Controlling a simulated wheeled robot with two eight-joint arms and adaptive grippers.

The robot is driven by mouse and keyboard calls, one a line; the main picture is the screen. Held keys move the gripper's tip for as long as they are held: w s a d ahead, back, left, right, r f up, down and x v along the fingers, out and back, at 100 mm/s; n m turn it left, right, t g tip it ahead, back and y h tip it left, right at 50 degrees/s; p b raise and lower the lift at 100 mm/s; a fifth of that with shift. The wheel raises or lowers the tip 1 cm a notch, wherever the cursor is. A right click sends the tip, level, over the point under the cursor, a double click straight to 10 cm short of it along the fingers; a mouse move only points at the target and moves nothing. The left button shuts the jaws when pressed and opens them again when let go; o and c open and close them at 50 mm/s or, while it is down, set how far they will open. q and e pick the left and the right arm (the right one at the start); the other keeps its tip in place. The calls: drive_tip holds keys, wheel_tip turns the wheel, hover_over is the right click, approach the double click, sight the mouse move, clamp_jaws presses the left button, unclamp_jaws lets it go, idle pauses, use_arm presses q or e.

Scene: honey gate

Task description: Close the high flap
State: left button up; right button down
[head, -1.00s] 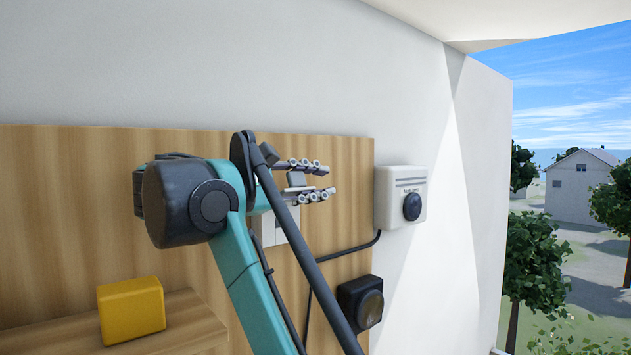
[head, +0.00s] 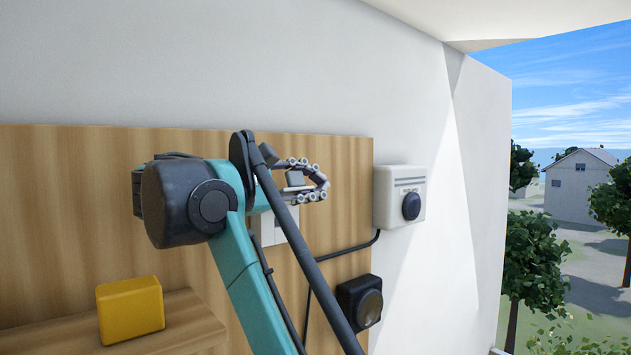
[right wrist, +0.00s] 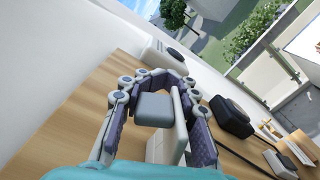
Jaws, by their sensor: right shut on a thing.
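My right gripper (head: 321,181) is in front of the wooden panel, its fingers curled together around a small grey block (head: 295,179). In the right wrist view the fingertips (right wrist: 160,76) close beyond the grey block (right wrist: 154,109). A thin pale flap (right wrist: 179,118) stands out beside the block, between the fingers, seen nearly edge-on. It appears to stand out from a white box (right wrist: 160,148) on the panel. In the head view this white box (head: 272,230) is partly hidden behind my right arm. My left gripper is out of view.
A white box with a dark round knob (head: 411,207) is on the wall right of the wooden panel (head: 345,160). A black round-faced unit (head: 368,306) sits below, with a cable between. A yellow block (head: 130,311) rests on a wooden ledge (head: 190,325) at lower left.

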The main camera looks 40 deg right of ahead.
drive_tip(key=shift+s+f+m, duration=0.1)
drive_tip(key=shift+m, duration=0.4)
drive_tip(key=shift+s+f+m, duration=0.25)
drive_tip(key=shift+f+m, duration=0.2)
drive_tip(key=shift+m, duration=0.55)
drive_tip(key=shift+s+f+m, duration=0.2)
drive_tip(key=shift+f+m, duration=0.2)
drive_tip(key=shift+m, duration=0.6)
drive_tip(key=shift+s+f+m, duration=0.1)
drive_tip(key=shift+f+m, duration=0.25)
drive_tip(key=shift+m, duration=0.55)
idle(0.3)
drive_tip(key=c, duration=1.3)
unclamp_jaws()
drive_tip(key=shift+o, duration=0.2)
drive_tip(key=shift+f, duration=0.1)
drive_tip(key=a, duration=1.2)
drive_tip(key=shift+s, duration=0.3)
